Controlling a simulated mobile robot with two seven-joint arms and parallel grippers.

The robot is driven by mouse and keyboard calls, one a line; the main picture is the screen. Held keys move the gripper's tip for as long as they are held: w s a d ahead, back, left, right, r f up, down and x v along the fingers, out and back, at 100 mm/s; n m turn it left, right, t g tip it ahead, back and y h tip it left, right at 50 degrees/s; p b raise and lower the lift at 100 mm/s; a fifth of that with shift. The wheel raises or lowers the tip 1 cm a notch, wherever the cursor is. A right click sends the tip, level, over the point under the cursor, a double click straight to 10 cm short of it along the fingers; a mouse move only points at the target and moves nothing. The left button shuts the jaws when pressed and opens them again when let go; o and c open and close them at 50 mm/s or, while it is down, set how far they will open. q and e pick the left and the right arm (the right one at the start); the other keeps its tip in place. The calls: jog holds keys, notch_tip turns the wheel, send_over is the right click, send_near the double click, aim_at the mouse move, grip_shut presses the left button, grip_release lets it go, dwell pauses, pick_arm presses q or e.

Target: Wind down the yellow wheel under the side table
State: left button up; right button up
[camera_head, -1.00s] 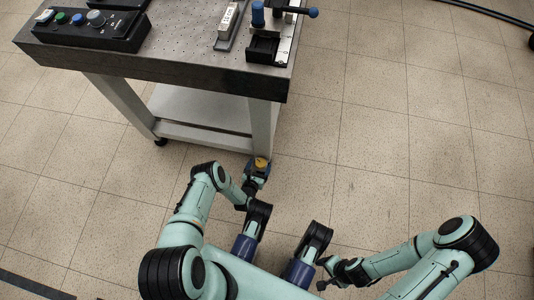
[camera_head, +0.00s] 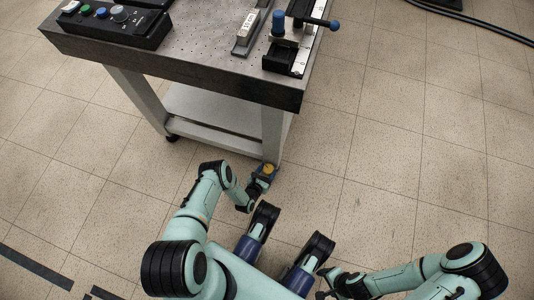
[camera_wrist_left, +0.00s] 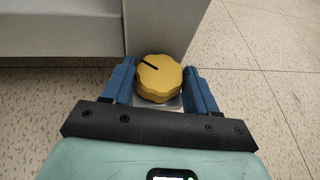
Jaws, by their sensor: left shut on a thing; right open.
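The yellow wheel (camera_wrist_left: 158,78) is a scalloped knob with a black line on top, low at the foot of a table leg. The line points to the upper left in the left wrist view. In the head view the wheel (camera_head: 268,168) is a small yellow spot at the near right leg of the side table (camera_head: 180,66). My left gripper (camera_wrist_left: 160,88) has its blue fingers on both sides of the wheel and is shut on it. It also shows in the head view (camera_head: 265,173). My right gripper (camera_head: 322,283) is low at the bottom, open and empty.
On the tabletop are a button box (camera_head: 115,24), a grey block (camera_head: 246,34) and a black fixture with a blue handle (camera_head: 290,50). A lower shelf (camera_head: 215,108) spans the table legs. Cables (camera_head: 470,22) lie at the upper right.

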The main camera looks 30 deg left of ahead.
pick_arm(q)
jog(key=shift+a+m+h, duration=0.1)
jog(key=shift+m+h, duration=0.3)
jog(key=shift+h, duration=0.1)
jog(key=shift+w, duration=0.1)
jog(key=o, duration=1.1)
jog(key=shift+c, duration=0.2)
